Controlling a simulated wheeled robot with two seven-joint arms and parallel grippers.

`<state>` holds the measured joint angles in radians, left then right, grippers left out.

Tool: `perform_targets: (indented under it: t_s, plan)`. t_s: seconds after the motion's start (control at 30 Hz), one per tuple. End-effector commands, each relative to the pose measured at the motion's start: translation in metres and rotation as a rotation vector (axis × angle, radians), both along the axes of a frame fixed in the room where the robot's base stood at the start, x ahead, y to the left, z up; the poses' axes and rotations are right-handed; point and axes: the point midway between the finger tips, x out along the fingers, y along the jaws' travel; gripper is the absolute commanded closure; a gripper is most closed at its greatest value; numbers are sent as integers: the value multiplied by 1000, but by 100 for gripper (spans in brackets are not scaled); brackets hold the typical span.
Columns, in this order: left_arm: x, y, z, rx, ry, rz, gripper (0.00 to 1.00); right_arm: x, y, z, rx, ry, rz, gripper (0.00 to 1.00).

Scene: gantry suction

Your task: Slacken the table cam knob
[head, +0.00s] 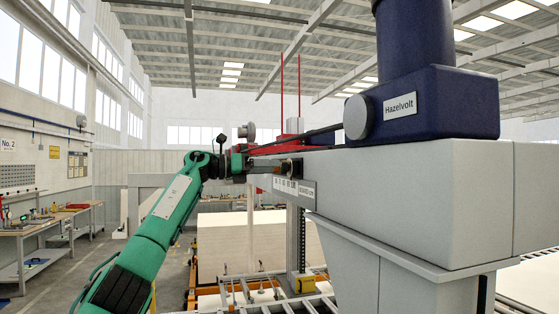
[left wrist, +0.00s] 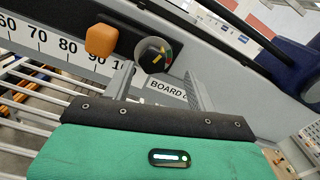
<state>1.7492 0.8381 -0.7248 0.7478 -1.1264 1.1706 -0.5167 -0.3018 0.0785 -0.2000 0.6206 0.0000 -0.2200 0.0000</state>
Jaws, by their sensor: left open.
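In the left wrist view a round black knob (left wrist: 153,54) with a yellow pointer and coloured marks sits on the grey machine side. An orange faceted knob (left wrist: 101,40) stands to its left. No name shows on either, so I cannot tell which is the cam knob. My left gripper (left wrist: 159,74) is open and empty. Its two grey fingers point toward the panel, with the black knob beyond the gap between them; I see no contact. In the head view the left gripper (head: 270,166) is at the machine's side, small and partly unclear. My right gripper is not in view.
A number scale (left wrist: 50,45) and a "BOARD" label (left wrist: 168,88) run along the panel. The large grey machine body (head: 430,200) with a blue column (head: 420,95) marked Hazelvolt fills the right. A pale board stack (head: 225,240) stands behind. Workbenches (head: 40,240) are far left.

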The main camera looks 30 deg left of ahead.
Motion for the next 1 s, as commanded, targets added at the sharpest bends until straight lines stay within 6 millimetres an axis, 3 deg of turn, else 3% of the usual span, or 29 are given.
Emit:
perform_targets:
  t_s: [0.03, 0.23, 0.63, 0.87, 1.0]
  plan:
    - [7, -7, 4, -1, 2, -1, 43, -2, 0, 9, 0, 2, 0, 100]
    - [26, -21, 2, -1, 2, 1, 43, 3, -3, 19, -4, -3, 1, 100]
    - [31, -26, 0, -1, 0, 1, 43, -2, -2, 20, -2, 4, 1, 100]
    - [30, -26, 0, -2, 0, -1, 87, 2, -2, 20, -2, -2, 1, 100]
    - [30, -26, 1, -2, 0, -1, 87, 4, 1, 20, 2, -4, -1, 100]
